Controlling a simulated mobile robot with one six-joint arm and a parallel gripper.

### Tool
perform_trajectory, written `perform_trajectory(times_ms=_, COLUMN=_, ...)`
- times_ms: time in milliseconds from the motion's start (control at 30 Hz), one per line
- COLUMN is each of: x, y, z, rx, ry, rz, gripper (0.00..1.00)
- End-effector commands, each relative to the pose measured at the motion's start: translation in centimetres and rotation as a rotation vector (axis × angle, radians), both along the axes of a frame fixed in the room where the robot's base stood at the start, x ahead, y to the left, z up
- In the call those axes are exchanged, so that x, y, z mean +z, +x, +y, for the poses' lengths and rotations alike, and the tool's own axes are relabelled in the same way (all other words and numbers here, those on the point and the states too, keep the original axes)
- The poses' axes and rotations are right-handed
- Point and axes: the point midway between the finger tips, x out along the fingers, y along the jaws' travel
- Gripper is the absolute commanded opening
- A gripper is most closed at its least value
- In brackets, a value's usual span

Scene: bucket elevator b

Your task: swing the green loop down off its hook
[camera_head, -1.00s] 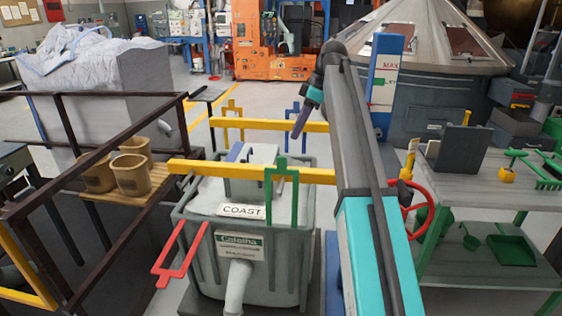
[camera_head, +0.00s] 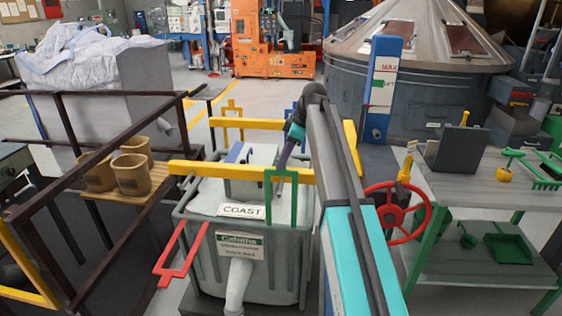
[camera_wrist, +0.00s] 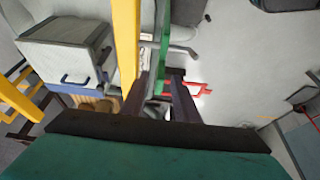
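The green loop (camera_head: 281,197) is an upright rectangular frame at the near yellow bar (camera_head: 225,169) in the head view, above the grey tank. In the wrist view the green loop (camera_wrist: 162,48) runs down beside the yellow bar (camera_wrist: 127,45). My gripper (camera_head: 281,168) reaches down just behind the loop's top. In the wrist view my gripper (camera_wrist: 163,88) has its two dark fingers apart, with part of the green loop showing between them. Whether a finger touches the loop I cannot tell. The hook itself is not clearly visible.
A red loop (camera_head: 180,255) sticks out at the tank's front left. The grey tank (camera_head: 265,265) stands below. A second yellow bar (camera_head: 240,123) lies behind. A red handwheel (camera_head: 398,210) and a grey table (camera_head: 480,175) are at right; a dark railing (camera_head: 60,190) is at left.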

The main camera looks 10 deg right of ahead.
Motion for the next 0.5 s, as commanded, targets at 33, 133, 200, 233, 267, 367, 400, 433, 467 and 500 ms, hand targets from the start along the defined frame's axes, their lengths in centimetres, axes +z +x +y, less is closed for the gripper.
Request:
perform_trajectory(times_ms=33, x=-0.4, y=0.0, z=0.2, rx=0.0, ry=0.0, rz=0.001, gripper=0.28)
perform_trajectory(times_ms=133, x=-1.1, y=0.1, z=0.5, rx=0.001, ry=0.0, rz=0.0, gripper=0.28)
perform_trajectory(times_ms=200, x=-1.5, y=0.2, z=0.6, rx=0.001, ry=0.0, rz=0.0, gripper=0.28)
perform_trajectory(times_ms=233, x=-1.6, y=0.2, z=0.6, rx=0.001, ry=0.0, rz=0.0, gripper=0.28)
perform_trajectory(times_ms=267, x=-1.6, y=0.2, z=0.7, rx=0.0, ry=0.0, rz=0.0, gripper=0.28)
perform_trajectory(times_ms=367, x=-1.8, y=0.2, z=0.7, rx=0.0, ry=0.0, rz=0.0, gripper=0.28)
perform_trajectory(times_ms=400, x=-1.8, y=0.2, z=0.7, rx=0.0, ry=0.0, rz=-0.001, gripper=0.28)
perform_trajectory(times_ms=433, x=-1.8, y=0.2, z=0.7, rx=0.0, ry=0.0, rz=-0.001, gripper=0.28)
perform_trajectory(times_ms=467, x=-1.7, y=0.2, z=0.7, rx=0.0, ry=0.0, rz=-0.001, gripper=0.28)
perform_trajectory(times_ms=500, x=-1.7, y=0.2, z=0.7, rx=0.0, ry=0.0, rz=-0.001, gripper=0.28)
